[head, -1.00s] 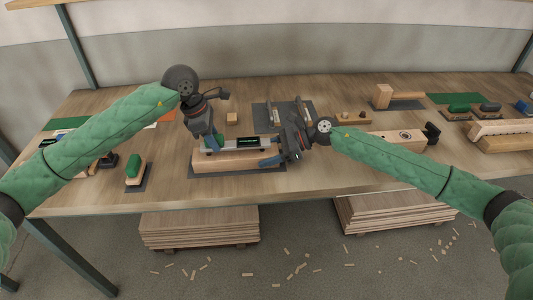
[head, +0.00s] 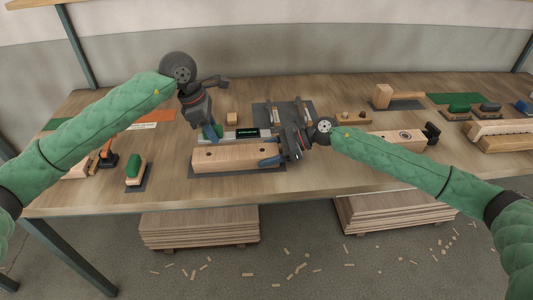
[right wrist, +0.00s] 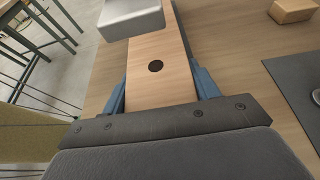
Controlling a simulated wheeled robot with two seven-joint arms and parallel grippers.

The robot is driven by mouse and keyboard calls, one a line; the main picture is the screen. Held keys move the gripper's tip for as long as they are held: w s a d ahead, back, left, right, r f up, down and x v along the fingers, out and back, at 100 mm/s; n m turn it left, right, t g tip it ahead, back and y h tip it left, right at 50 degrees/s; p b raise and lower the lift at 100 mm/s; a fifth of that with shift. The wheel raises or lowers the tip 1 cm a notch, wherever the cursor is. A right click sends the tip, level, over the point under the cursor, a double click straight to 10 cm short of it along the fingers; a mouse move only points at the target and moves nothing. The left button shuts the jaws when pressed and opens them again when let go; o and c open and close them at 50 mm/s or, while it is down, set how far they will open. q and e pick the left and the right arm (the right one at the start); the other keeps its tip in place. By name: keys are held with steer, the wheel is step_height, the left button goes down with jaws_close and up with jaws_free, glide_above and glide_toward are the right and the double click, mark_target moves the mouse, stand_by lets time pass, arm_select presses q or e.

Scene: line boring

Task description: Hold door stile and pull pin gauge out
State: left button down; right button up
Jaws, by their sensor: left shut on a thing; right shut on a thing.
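The door stile (head: 237,159) is a pale wooden bar with dark holes in its top, lying on a dark mat. My right gripper (head: 280,153) is shut around its right end; the right wrist view shows blue fingers on both sides of the stile (right wrist: 155,45). My left gripper (head: 213,132) is shut on the pin gauge (head: 232,134), a grey bar with a dark display and green lettering. The gauge appears raised above the stile. Its grey body (right wrist: 132,15) also shows over the stile's far part in the right wrist view. Its pin is not visible.
A small wooden block (head: 232,118) and a dark mat with upright parts (head: 283,110) stand behind. A green-topped brush (head: 136,172) is at the left. Another wooden bar (head: 400,140) lies at the right. The table's front strip is clear.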

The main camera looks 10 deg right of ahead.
arm_select(q)
steer(key=shift+r, duration=1.9)
arm_select(e)
steer(key=o, duration=1.5)
